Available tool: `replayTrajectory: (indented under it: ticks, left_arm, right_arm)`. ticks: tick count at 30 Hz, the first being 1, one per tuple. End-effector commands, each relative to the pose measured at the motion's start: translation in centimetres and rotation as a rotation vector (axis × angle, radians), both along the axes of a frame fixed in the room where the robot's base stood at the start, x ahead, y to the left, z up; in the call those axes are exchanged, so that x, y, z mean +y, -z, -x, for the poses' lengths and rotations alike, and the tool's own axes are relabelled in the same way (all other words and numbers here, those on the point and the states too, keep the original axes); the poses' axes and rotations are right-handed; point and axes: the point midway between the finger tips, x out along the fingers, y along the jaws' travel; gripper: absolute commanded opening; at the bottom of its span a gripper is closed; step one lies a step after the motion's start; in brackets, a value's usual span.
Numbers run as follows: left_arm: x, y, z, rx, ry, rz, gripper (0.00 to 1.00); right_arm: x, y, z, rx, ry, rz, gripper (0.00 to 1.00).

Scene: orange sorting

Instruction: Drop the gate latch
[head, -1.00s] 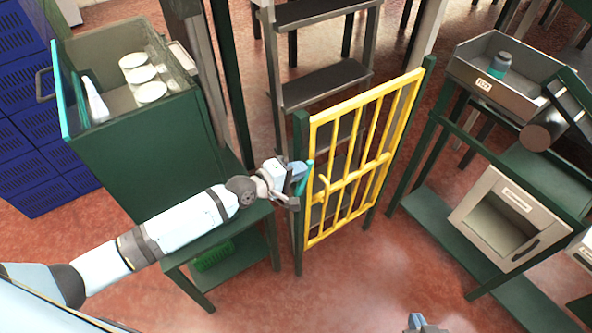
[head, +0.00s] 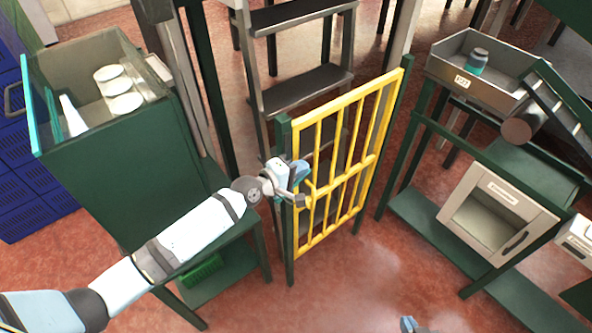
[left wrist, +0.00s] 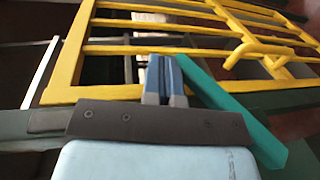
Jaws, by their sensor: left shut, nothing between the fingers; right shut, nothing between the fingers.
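The yellow barred gate (head: 347,165) stands upright between two green posts, and its bars also show in the left wrist view (left wrist: 75,60). My left gripper (head: 300,180) is at the gate's left post, at about mid height, in front of the bars. Its fingers (left wrist: 163,80) are together and empty. A teal bar (left wrist: 235,115), which looks like the latch, slants close to the right of the fingers in the left wrist view; I cannot tell whether they touch. In the head view it is mostly hidden by the gripper. My right gripper (head: 409,324) shows only as a tip at the bottom edge.
A green cabinet (head: 120,165) with white items in its top stands left of the gate. Dark shelves (head: 300,55) stand behind it. On the right is a green bench with a grey tray (head: 450,70) and a pale box (head: 480,220). The floor in front is clear.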

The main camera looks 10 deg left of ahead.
Motion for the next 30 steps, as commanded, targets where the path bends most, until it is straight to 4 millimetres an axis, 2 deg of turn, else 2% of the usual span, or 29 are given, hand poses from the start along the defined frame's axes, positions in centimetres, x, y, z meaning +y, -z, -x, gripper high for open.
replayTrajectory:
  ticks: [24, 30]
  left_arm:
    - [-0.3, 0.4, -0.4, 0.0, 0.0, 0.0, 0.0]
    - [-0.4, -1.2, -0.5, 0.0, 0.0, 0.0, 0.0]
  right_arm:
    - [-0.3, 0.5, -0.1, -0.002, 0.003, 0.004, 0.0]
    - [-0.3, -0.9, -0.1, -0.001, 0.003, 0.006, 0.0]
